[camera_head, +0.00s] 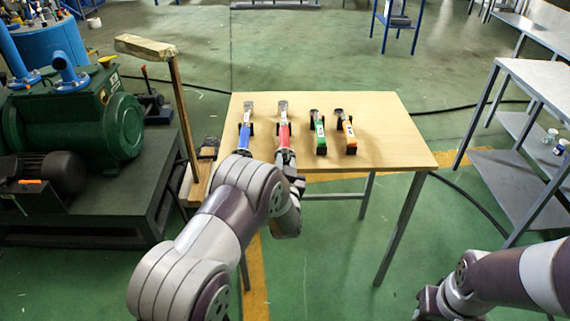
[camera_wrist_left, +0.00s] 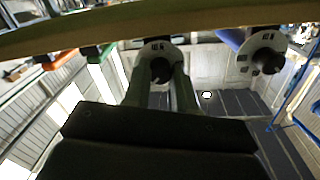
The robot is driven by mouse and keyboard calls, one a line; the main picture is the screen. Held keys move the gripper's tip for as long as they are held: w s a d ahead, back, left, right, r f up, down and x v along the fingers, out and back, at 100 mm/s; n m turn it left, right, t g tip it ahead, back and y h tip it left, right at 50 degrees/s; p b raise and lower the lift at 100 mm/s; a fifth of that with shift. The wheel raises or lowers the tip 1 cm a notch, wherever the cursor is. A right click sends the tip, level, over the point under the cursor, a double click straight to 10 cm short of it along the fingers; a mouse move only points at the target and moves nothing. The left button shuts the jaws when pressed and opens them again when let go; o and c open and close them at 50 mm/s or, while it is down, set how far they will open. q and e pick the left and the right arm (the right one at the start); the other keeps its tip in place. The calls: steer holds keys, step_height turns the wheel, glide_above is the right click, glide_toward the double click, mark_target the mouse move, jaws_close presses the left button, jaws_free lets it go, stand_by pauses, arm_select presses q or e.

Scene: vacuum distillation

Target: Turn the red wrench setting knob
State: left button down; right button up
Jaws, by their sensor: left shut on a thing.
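The red wrench (camera_head: 283,136) lies on the wooden table with its head pointing away from me and its near end at the front edge. My left gripper (camera_head: 290,179) is at that near end, below the table's front edge. In the left wrist view its two fingers (camera_wrist_left: 160,88) are shut on a black setting knob (camera_wrist_left: 161,69), which sits in front of a white marked dial (camera_wrist_left: 160,49). My arm partly hides the handle end in the head view. My right gripper (camera_head: 436,301) is low at the right; its fingers are not clear.
A blue wrench (camera_head: 245,135) lies left of the red one, with green (camera_head: 319,132) and orange (camera_head: 347,131) wrenches to the right. The blue wrench's dial (camera_wrist_left: 264,50) shows nearby in the wrist view. A wooden post (camera_head: 182,110) and green pump (camera_head: 75,125) stand left of the table (camera_head: 390,140).

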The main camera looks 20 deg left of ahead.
arm_select(q)
steer(key=c, duration=0.9)
jaws_free()
steer(key=p+v, duration=0.1)
steer(key=v, duration=1.1)
steer(key=shift+s, duration=0.35)
steer(key=shift+d, duration=0.1)
